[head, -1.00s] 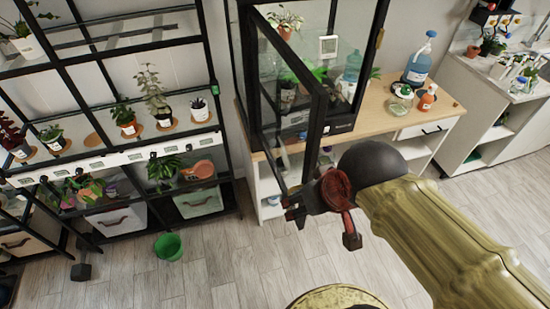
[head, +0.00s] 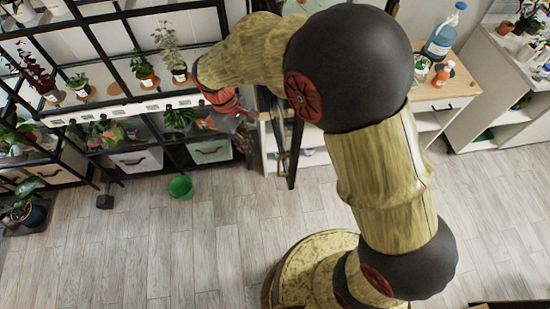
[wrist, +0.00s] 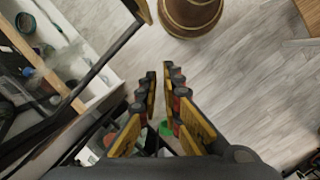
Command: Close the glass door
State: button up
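The glass door (head: 294,165) has a black frame and stands swung out from its cabinet. In the head view my arm hides most of it, and only its lower corner shows below the arm. In the wrist view a black frame bar (wrist: 106,62), seemingly the door's, runs diagonally on the left. My gripper (head: 243,132) is just left of the door's lower corner in the head view, partly hidden by my wrist. In the wrist view my gripper's fingers (wrist: 160,71) are apart with a narrow empty gap. I cannot tell whether it touches the door.
A black plant shelf (head: 130,60) with pots and drawers stands at left, close to my gripper. A green bucket (head: 181,187) is on the floor. The wooden floor in front is clear.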

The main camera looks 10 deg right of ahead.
jog(key=shift+w+r+n, duration=0.4)
jog(key=shift+w+r, duration=0.3)
jog(key=shift+w, duration=0.05)
grip_shut()
jog(key=s+d+f, duration=0.4)
jog(key=d+f, duration=0.1)
jog(key=f, duration=0.4)
jog(key=shift+d+f+n, duration=0.35)
jog(key=shift+n, duration=0.05)
jog(key=shift+d, duration=0.1)
